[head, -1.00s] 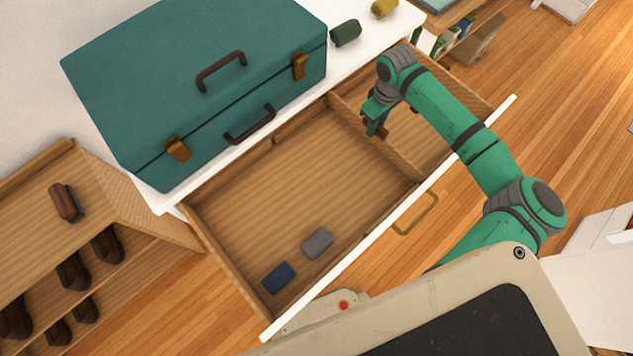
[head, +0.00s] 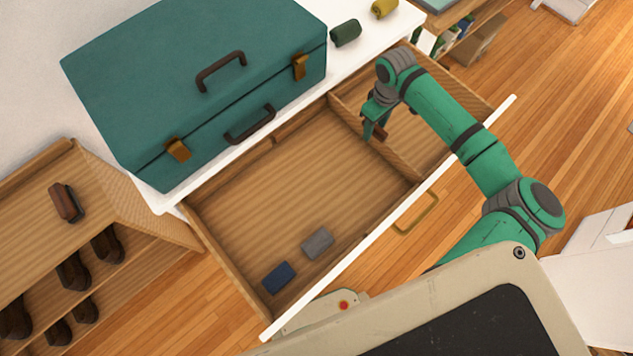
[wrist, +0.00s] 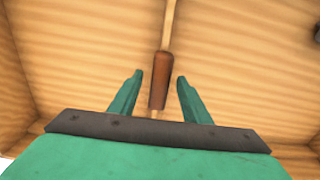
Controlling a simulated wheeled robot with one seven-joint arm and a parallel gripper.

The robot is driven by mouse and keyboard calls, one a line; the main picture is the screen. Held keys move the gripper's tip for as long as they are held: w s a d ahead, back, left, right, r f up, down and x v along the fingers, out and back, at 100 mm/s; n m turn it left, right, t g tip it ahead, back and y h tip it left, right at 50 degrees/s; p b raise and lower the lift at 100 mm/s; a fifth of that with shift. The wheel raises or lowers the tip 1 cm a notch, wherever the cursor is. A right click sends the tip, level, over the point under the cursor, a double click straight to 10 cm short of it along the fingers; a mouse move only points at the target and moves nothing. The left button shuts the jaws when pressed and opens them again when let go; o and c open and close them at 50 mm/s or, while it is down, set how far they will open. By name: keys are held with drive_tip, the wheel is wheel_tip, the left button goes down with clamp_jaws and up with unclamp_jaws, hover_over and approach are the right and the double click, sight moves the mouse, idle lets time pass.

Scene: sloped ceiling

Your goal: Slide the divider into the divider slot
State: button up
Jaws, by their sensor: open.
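The divider (head: 405,168) is a thin wooden panel with a brown grip on its top edge. It stands upright across the right part of the open drawer (head: 240,210), reaching from near the back wall to near the front wall. My gripper (head: 375,128) is over the middle of the divider. In the wrist view, the brown grip (wrist: 159,80) lies between the two open fingers of my gripper (wrist: 160,76), with a gap on each side. I cannot tell whether the divider's ends are seated in a slot. A small dark mark (head: 277,140) is on the drawer's back wall, left of the divider.
A grey block (head: 317,244) and a navy block (head: 279,278) lie in the drawer's larger left compartment. A teal case (head: 200,80) stands on the white top behind the drawer. A green roll (head: 345,33) lies beside it. The compartment's middle is clear.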

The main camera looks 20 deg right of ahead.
wheel_tip(320, 180, up, 11)
drive_tip(key=shift+f, duration=0.15)
idle(0.5)
